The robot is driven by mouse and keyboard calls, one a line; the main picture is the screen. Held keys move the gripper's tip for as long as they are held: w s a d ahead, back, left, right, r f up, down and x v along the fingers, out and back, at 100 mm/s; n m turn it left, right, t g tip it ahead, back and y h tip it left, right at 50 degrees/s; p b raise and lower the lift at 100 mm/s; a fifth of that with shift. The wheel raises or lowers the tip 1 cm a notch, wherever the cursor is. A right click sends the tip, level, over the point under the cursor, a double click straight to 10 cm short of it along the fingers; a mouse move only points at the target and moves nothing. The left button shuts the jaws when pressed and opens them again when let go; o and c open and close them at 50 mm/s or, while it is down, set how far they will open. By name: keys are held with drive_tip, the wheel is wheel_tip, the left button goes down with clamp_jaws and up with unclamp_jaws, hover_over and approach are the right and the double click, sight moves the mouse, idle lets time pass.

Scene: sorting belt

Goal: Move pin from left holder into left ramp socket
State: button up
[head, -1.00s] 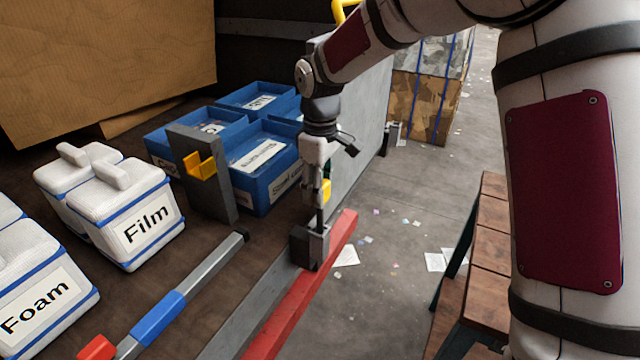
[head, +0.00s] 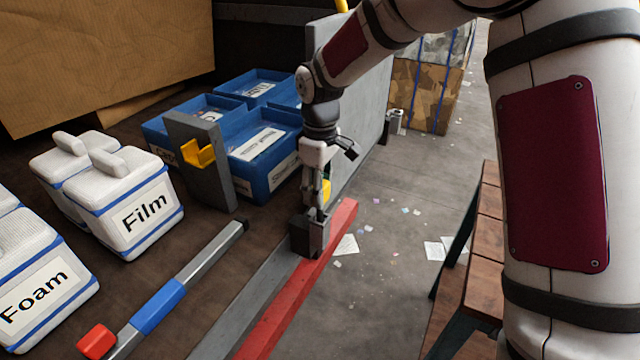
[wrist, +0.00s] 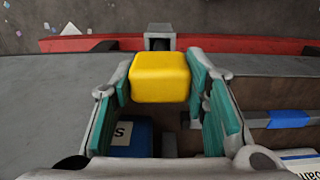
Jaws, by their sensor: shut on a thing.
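My gripper (head: 322,192) hangs just above a grey block with an opening, the socket (head: 308,236), at the edge beside the red rail. In the wrist view my gripper (wrist: 165,88) has its teal pads on both sides of the yellow block-shaped head of the pin (wrist: 160,77). A bit of the yellow also shows in the head view (head: 327,190). The socket (wrist: 160,38) is just beyond the pin head in the wrist view. Whether the pin's lower end is inside the socket is hidden. The grey holder post with a yellow cradle (head: 199,153) stands at left; its cradle looks empty.
Blue bins (head: 262,150) stand behind the holder. White boxes labelled Film (head: 140,215) and Foam (head: 40,290) are at left. A lever with blue sleeve (head: 158,307) lies in front. The red rail (head: 300,290) edges the floor. A wooden bench (head: 480,260) is at right.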

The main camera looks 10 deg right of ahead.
drive_tip(key=shift+f+b, duration=0.35)
drive_tip(key=shift+f, duration=1.5)
drive_tip(key=o, duration=1.5)
wheel_tip(320, 180, up, 12)
drive_tip(key=shift+f, duration=0.15)
drive_tip(key=shift+r, duration=0.2)
